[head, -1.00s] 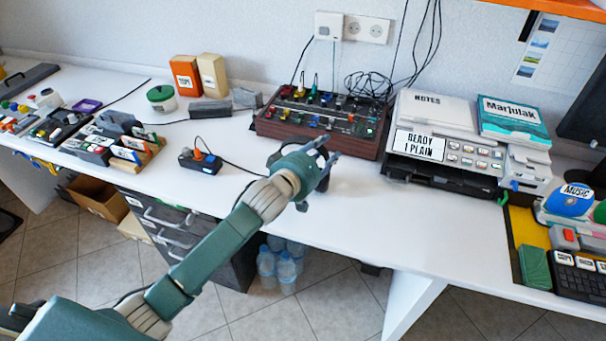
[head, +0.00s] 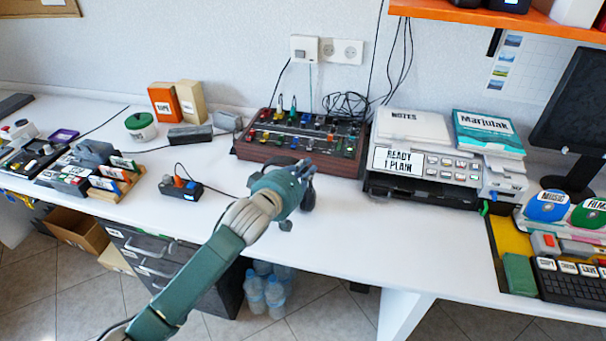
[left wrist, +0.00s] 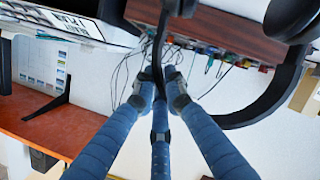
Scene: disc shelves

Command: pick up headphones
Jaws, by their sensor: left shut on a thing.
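The black headphones (head: 308,199) are mostly hidden behind my left gripper in the head view, over the white table in front of the wooden-sided mixer. My left gripper (head: 306,172) is shut on them. In the left wrist view, a thin dark part of the headphones runs between the blue fingers of my left gripper (left wrist: 160,88). The curved band (left wrist: 276,98) and a round ear cup (left wrist: 293,16) show at the upper right. I cannot tell whether the headphones touch the table. My right gripper is not in view.
The mixer (head: 245,151) with coloured knobs stands just behind the gripper. A printer-like device (head: 430,165) with books on top is to its right. A small dark box with orange plugs (head: 180,188) lies to its left. The table front (head: 350,235) is clear.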

